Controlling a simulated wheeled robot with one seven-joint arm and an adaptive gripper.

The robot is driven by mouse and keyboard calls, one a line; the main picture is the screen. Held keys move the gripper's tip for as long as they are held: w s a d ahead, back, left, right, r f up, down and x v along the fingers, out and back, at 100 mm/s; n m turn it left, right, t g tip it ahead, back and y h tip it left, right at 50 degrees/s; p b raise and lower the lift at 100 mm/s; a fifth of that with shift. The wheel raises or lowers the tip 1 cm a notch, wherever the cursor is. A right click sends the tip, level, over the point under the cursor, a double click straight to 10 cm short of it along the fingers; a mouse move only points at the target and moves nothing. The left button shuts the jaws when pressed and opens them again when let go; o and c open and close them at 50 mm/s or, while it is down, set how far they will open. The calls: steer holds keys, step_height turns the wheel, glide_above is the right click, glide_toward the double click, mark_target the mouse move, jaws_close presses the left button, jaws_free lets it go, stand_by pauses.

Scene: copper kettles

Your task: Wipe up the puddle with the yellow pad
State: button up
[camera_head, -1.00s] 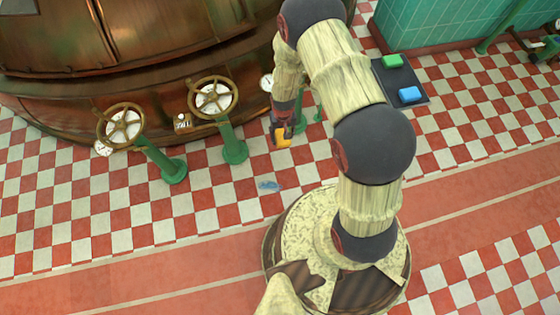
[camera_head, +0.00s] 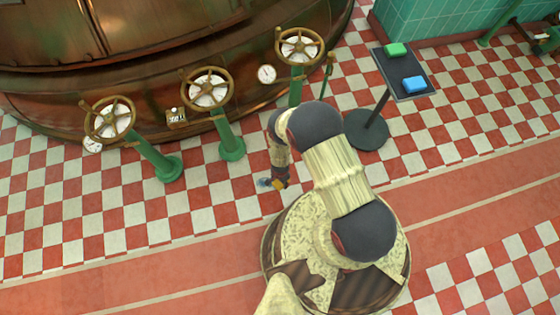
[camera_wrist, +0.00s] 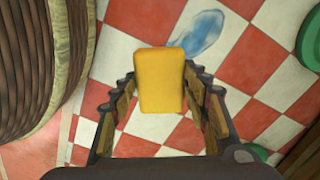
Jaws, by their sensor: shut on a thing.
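The yellow pad (camera_wrist: 161,80) is held between the fingers of my gripper (camera_wrist: 160,95), which is shut on it. In the head view my gripper (camera_head: 279,180) is low, near the checkered floor, with a little of the yellow pad (camera_head: 280,184) showing. The puddle (camera_wrist: 202,34) is a small blue patch on the tiles, just beyond the pad's far end in the wrist view. In the head view the puddle (camera_head: 264,182) shows just left of the gripper, partly hidden by it. I cannot tell whether the pad touches the floor.
Green valve stands with brass handwheels (camera_head: 207,88) stand in front of the large copper kettle (camera_head: 130,60). A dark stand (camera_head: 405,88) holds a green pad (camera_head: 396,49) and a blue pad (camera_head: 414,84) at the right. The checkered floor left of the puddle is clear.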

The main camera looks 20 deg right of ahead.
steer(key=w+d+f+m, duration=0.1)
steer(key=w+f+m, duration=0.2)
steer(key=w+m, duration=0.2)
steer(key=shift+w+d+f+m, duration=0.2)
steer(key=shift+w+m, duration=0.1)
